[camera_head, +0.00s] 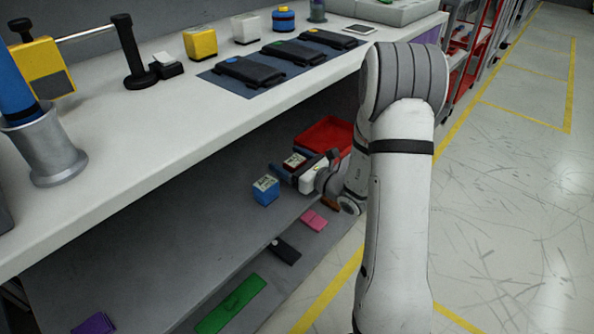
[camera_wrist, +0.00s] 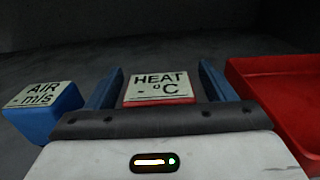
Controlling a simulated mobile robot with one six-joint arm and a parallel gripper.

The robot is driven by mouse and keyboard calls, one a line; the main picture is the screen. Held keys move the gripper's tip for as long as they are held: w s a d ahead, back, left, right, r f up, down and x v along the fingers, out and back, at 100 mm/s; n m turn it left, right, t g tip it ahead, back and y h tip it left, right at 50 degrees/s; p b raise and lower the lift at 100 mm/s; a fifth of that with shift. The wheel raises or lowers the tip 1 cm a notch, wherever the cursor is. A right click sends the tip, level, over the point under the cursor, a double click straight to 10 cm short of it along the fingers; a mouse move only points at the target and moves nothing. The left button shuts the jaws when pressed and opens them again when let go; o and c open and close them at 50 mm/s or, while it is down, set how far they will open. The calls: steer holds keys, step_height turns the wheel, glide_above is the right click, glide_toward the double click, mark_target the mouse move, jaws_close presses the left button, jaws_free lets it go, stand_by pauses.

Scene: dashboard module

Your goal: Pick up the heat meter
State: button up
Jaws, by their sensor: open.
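The heat meter (camera_head: 294,161) is a small red block with a pale label on the lower shelf. It shows in the wrist view (camera_wrist: 160,87) with "HEAT - °C" on its label. My gripper (camera_wrist: 162,72) is open, with one blue finger to each side of the meter. A gap shows between the meter and each finger in the wrist view. The dark palm bar hides the meter's near lower part. In the head view my arm reaches down to the shelf with my gripper (camera_head: 287,165) at the meter.
A blue air meter (camera_wrist: 43,110) stands just left of my gripper, also in the head view (camera_head: 265,190). A red tray (camera_head: 326,134) lies close on the right (camera_wrist: 285,95). The worktop (camera_head: 210,120) overhangs the lower shelf.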

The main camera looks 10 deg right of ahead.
steer(key=c, duration=1.2)
steer(key=shift+o, duration=0.2)
steer(key=shift+r, duration=0.1)
